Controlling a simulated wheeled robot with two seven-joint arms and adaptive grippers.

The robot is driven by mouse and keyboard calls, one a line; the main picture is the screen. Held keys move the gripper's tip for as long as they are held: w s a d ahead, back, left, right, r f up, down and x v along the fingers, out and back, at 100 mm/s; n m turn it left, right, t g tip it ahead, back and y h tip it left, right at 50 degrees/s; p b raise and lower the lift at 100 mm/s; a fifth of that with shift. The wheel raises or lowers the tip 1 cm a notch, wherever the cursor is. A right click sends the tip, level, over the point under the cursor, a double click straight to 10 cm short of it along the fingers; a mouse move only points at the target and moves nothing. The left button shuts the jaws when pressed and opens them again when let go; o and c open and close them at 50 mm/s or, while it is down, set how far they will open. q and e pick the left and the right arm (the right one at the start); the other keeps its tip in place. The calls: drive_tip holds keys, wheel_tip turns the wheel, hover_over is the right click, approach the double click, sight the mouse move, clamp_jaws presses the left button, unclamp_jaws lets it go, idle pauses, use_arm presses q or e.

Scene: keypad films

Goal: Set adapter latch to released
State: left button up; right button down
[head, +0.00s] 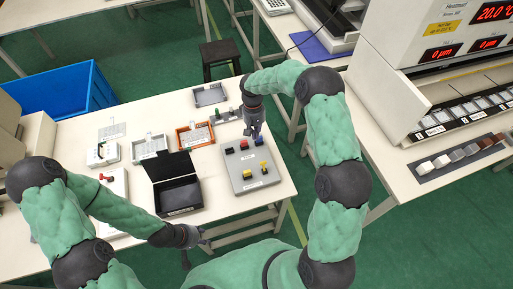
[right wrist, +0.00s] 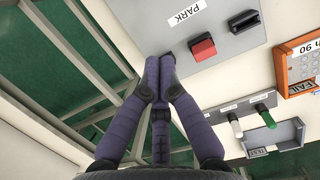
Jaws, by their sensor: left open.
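No legible label names the adapter latch, so I cannot tell which control it is. My left gripper (head: 200,238) is open and empty, low near the table's front edge.
A red-handled white unit (head: 115,186), a black-levered white unit (head: 108,155), an open black box (head: 181,197), an orange tray (head: 195,143) and grey trays (head: 150,157) share the table. A blue bin (head: 55,95) stands behind left. A machine (head: 405,95) stands right.

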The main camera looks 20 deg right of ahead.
sight(258, 157)
drive_tip(key=shift+s+r, duration=0.1)
drive_tip(key=shift+s, duration=0.05)
drive_tip(key=f, duration=0.3)
drive_tip(key=s+f+b, duration=0.1)
drive_tip(key=f, duration=0.2)
drive_tip(key=s+f, duration=0.1)
drive_tip(key=f, duration=0.3)
drive_tip(key=shift+f, duration=0.1)
drive_tip(key=shift+s+a+r, duration=0.1)
drive_tip(key=shift+s+r, duration=0.8)
drive_tip(key=shift+s, duration=0.2)
drive_tip(key=shift+s+r, duration=0.25)
drive_tip(key=shift+s, duration=0.3)
